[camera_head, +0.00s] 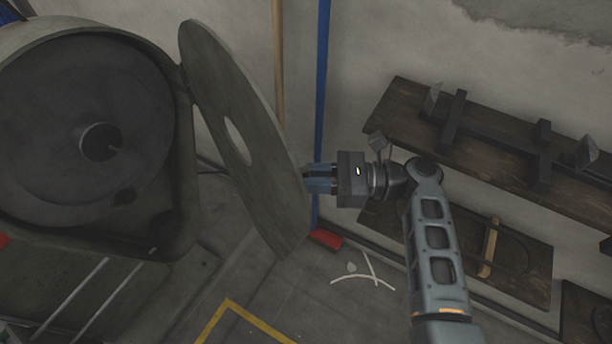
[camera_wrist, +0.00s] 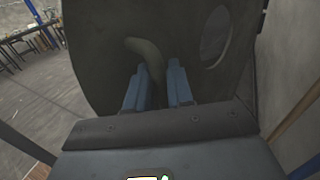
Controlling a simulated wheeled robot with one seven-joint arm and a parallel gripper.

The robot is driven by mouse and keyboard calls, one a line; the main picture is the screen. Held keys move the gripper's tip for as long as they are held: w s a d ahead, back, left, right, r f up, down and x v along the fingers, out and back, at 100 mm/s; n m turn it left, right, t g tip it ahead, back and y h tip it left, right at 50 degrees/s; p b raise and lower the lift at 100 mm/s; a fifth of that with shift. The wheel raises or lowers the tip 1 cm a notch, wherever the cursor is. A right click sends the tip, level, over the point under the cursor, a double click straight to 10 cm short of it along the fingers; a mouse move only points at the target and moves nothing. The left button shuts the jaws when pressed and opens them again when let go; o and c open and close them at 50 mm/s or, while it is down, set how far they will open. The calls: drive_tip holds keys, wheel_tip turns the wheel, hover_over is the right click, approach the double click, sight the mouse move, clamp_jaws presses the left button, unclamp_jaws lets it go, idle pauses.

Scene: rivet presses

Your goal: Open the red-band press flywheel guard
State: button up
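The press (camera_head: 185,200) stands at the left in the head view, its round housing uncovered and a dark flywheel (camera_head: 60,130) showing inside. The flywheel guard (camera_head: 215,85), a grey-green disc with an oval hole, stands swung out to the right of the housing, well apart from its face. My gripper (camera_head: 310,178) is at the guard's right side. In the wrist view the guard (camera_wrist: 95,50) fills the middle, and its curved handle (camera_wrist: 150,55) runs down between my two blue fingers. The handle fills the gap between them; its lower end is hidden.
A wooden shelf (camera_head: 400,115) with dark metal brackets is on the wall at right, with a lower board (camera_head: 530,265) beneath. A blue post (camera_head: 321,90) and a wooden pole (camera_head: 278,60) stand behind the guard. A red piece (camera_head: 326,239) lies on the floor. Yellow-marked floor in front is clear.

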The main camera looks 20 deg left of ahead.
drive_tip(key=shift+o, duration=1.1)
drive_tip(key=shift+a, duration=0.1)
